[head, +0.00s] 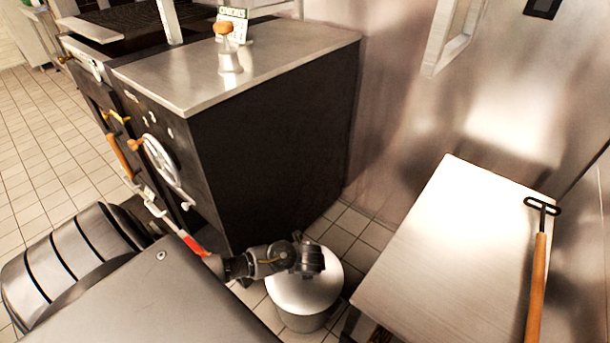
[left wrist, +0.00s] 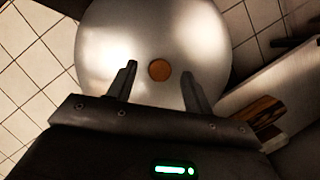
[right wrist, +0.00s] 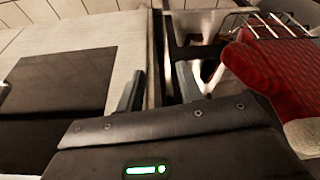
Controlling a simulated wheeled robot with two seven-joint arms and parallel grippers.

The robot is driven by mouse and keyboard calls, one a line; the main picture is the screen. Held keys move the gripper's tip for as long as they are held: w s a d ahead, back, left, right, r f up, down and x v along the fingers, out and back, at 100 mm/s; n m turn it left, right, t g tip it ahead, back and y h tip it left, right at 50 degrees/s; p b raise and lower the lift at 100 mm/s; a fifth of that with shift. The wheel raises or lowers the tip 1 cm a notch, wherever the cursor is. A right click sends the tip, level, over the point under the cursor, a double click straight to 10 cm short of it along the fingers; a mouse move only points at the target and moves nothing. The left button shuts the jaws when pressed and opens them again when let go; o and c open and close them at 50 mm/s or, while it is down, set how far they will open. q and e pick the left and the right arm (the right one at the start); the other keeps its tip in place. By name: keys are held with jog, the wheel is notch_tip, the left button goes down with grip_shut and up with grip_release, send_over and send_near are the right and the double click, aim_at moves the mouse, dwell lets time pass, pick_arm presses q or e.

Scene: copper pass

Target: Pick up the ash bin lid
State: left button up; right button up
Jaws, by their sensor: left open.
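The ash bin lid (head: 301,291) is a round, pale metal disc on top of the ash bin (head: 304,322), which stands on the tiled floor. In the left wrist view the lid (left wrist: 160,25) fills the upper middle, with a small round brown knob (left wrist: 160,70) on it. My left gripper (head: 312,262) is over the lid in the head view. In the left wrist view it is open, with one finger on each side of the knob. My right gripper (right wrist: 158,85) is open in the right wrist view and does not show in the head view.
A dark stove block with a steel top (head: 235,66) stands behind the bin. A steel counter (head: 430,250) with a wooden-handled tool (head: 537,285) is to the right. A red mitt (right wrist: 270,75) and a wire rack (right wrist: 245,22) are close to my right gripper.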

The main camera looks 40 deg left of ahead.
pick_arm(q)
jog(key=x, duration=0.2)
jog(key=shift+w+a+f, duration=0.1)
jog(key=shift+a+f, duration=0.05)
jog(key=shift+f, duration=0.2)
grip_shut()
pick_arm(e)
jog(key=w+t, duration=0.1)
jog(key=w+a+r+t, duration=0.1)
jog(key=w+a+y, duration=0.1)
jog(key=w, duration=0.1)
jog(key=shift+w+a+r+n+t, duration=0.1)
jog(key=shift+a+r+n+t, duration=0.1)
jog(key=shift+n+t, duration=0.2)
